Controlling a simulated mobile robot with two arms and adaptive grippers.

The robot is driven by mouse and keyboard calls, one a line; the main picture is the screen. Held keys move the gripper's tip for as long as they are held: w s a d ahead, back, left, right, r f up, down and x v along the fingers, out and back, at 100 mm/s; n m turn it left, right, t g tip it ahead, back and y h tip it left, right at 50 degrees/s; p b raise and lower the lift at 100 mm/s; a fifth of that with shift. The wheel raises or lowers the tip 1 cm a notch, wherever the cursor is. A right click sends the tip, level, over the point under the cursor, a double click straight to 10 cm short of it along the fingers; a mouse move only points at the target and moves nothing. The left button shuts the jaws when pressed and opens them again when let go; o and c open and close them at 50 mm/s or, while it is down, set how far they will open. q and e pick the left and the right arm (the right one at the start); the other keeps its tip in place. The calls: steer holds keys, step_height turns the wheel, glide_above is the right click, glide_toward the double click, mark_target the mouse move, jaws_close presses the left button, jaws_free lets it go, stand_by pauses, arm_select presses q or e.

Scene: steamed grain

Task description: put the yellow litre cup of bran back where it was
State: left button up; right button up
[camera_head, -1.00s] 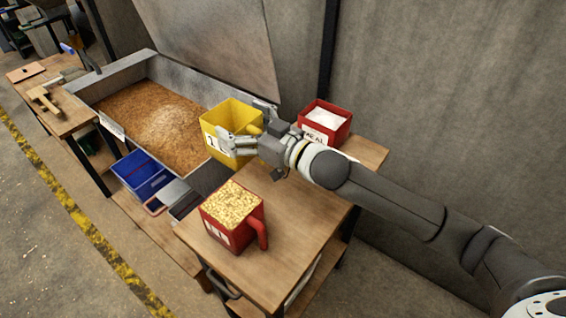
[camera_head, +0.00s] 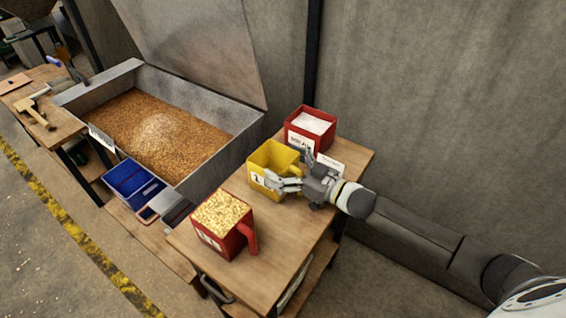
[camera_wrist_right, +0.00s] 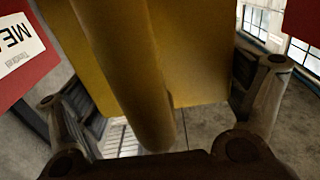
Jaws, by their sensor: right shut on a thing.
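The yellow litre cup (camera_head: 262,158) is over the wooden table, between two red containers. Its inside looks empty, and a white label shows on its front. My right gripper (camera_head: 292,179) is at its right side, shut on its handle. In the right wrist view the yellow handle (camera_wrist_right: 135,75) stands between my fingers, with the cup's wall behind it. The cup looks upright and at or just above the tabletop; I cannot tell whether it touches. My left gripper is not in view.
A red container of white meal (camera_head: 310,125) stands close behind the cup. A red cup of grain (camera_head: 222,225) stands nearer the front of the table (camera_head: 280,240). The metal trough (camera_head: 205,185) of brown bran is to the left, with a blue bin (camera_head: 133,183) below it.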

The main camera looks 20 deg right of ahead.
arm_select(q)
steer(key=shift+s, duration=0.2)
arm_select(e)
steer(key=shift+f, duration=0.15)
steer(key=shift+f, duration=0.15)
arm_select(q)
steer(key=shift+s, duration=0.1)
arm_select(e)
steer(key=o, duration=1.7)
steer(key=shift+r, duration=0.2)
steer(key=shift+s+d+f, duration=0.15)
steer(key=shift+s, duration=0.1)
steer(key=b+v, duration=0.2)
steer(key=v, duration=0.8)
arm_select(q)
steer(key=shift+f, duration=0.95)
arm_select(e)
steer(key=shift+s+d, duration=0.45)
steer(key=shift+s, duration=0.1)
